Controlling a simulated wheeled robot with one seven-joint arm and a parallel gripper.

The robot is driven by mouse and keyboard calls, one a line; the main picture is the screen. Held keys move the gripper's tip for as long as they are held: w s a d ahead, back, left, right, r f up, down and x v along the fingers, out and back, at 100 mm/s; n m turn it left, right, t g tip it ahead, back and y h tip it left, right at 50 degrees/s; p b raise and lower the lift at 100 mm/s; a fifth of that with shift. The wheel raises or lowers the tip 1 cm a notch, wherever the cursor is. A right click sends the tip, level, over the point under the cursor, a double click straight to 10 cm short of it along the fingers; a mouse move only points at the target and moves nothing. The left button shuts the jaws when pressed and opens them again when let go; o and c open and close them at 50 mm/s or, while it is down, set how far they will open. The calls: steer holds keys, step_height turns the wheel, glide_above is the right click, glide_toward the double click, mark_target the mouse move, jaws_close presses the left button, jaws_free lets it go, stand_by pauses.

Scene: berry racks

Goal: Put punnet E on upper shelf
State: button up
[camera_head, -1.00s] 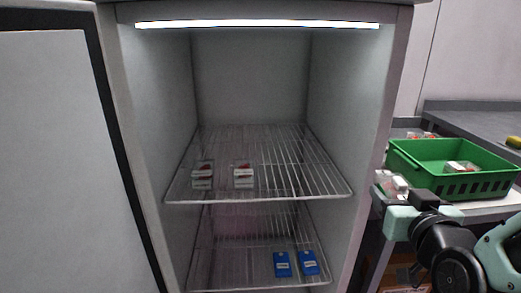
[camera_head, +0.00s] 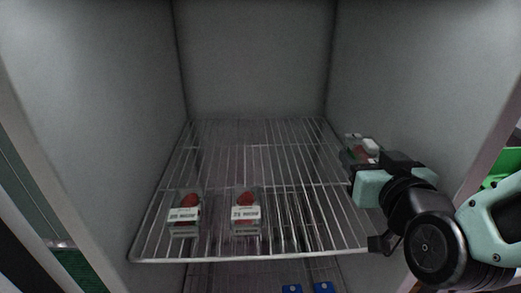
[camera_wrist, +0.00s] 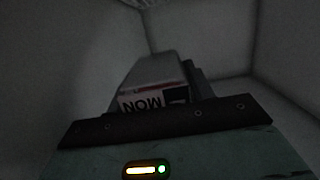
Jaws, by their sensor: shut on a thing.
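My gripper (camera_head: 375,168) is inside the cabinet, at the right part of the upper shelf (camera_head: 300,245). It is shut on a clear punnet (camera_head: 358,146) with red fruit and a white label. The wrist view shows the held punnet (camera_wrist: 152,78) with dark print on its label; I cannot read a letter E there. Its underside is hidden, so I cannot tell whether it touches the shelf. Two like punnets stand near the shelf's front, one at the left (camera_head: 184,215) and one near the middle (camera_head: 246,212).
The cabinet's right wall (camera_head: 430,80) is close beside my gripper. The back and middle of the upper wire shelf are clear. On the lower shelf are two blue packs (camera_head: 291,289) (camera_head: 323,287). A green crate (camera_head: 497,167) shows at the right edge, outside the cabinet.

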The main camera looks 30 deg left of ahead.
mark_target(350, 209)
steer(key=shift+w+a, duration=0.25)
steer(key=shift+w, duration=0.1)
step_height(350, 209, down, 10)
steer(key=shift+b, duration=0.55)
steer(key=shift+f, duration=0.1)
steer(key=o, duration=1)
